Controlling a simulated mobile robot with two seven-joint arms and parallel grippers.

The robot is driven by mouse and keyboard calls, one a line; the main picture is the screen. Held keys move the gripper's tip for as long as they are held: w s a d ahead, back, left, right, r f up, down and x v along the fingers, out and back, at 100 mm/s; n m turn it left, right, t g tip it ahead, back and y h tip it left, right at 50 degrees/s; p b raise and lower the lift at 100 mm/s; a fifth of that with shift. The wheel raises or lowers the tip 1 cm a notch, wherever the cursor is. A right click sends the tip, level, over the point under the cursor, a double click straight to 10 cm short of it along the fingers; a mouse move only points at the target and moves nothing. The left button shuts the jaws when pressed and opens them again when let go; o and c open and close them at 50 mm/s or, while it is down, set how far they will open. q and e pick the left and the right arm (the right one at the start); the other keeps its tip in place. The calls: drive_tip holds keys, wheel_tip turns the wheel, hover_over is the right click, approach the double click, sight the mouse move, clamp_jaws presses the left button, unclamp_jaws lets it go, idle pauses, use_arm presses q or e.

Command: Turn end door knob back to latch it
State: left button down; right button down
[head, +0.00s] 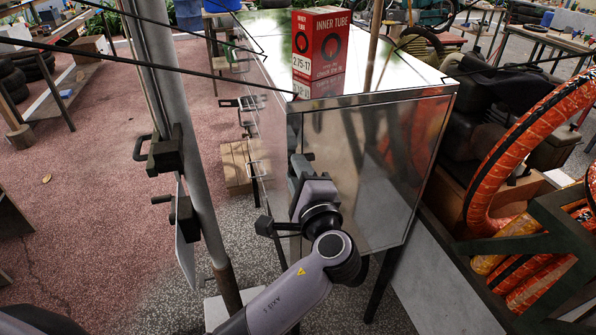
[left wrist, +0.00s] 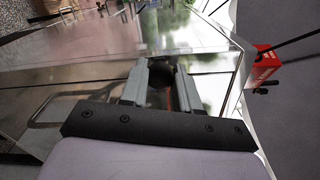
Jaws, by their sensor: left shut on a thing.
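The end door (head: 365,175) is the shiny metal panel on the near end of the compressor cart's cabinet (head: 262,110). It looks flush with its frame, though I cannot tell whether it is latched. My left gripper (head: 301,166) is at the door's upper left edge, shut on the knob. In the left wrist view the dark round knob (left wrist: 161,74) sits between the two grey fingers of my left gripper (left wrist: 161,88). The knob's exact angle is hidden by the fingers. In the head view the gripper mostly covers it. My right gripper is not in view.
A red inner tube box (head: 318,48) stands on the cabinet top. A grey post (head: 180,130) with dark brackets rises left of the arm. Orange-red tyres (head: 515,140) and a green frame crowd the right. Handles line the cabinet's left side.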

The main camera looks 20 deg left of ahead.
use_arm(q)
drive_tip(key=shift+r, duration=0.1)
idle(0.3)
drive_tip(key=c, duration=0.8)
unclamp_jaws()
